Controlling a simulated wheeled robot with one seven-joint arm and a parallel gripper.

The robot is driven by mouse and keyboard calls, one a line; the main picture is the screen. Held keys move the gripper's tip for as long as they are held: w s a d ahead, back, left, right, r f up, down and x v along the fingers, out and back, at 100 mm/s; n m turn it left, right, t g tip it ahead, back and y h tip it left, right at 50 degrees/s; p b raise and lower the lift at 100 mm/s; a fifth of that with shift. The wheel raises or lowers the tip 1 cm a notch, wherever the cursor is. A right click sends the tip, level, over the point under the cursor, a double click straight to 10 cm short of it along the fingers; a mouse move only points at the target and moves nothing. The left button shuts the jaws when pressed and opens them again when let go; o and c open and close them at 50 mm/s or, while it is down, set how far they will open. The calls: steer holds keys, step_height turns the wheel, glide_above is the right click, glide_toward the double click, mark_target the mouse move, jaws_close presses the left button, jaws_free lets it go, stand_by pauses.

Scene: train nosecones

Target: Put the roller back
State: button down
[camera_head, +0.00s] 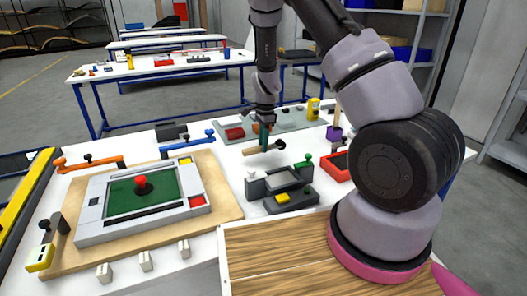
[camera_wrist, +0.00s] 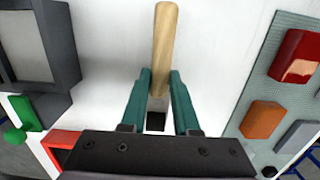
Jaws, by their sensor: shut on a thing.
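The roller has a pale wooden handle (camera_head: 253,151) and a black head (camera_head: 279,144), in the head view near the middle of the white table. My gripper (camera_head: 264,145), with green fingers, points down and is shut on the handle. In the wrist view the handle (camera_wrist: 165,40) runs between the fingertips (camera_wrist: 160,82) and sticks out past them. A small black patch (camera_wrist: 155,121) shows between the fingers; I cannot tell if it is the roller's head. I cannot tell whether the roller touches the table.
A grey mat (camera_wrist: 283,93) with red, orange and grey blocks lies behind the gripper. A dark grey fixture (camera_head: 283,203) stands in front, with a red tray (camera_head: 336,172) to its right. A wooden board (camera_head: 224,190) with a green-panelled frame lies left. White table surface (camera_head: 225,152) is clear beside the roller.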

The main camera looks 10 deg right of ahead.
steer(key=shift+f, duration=1.45)
steer(key=shift+f, duration=0.1)
steer(key=c, duration=0.7)
jaws_free()
steer(key=shift+o, duration=0.2)
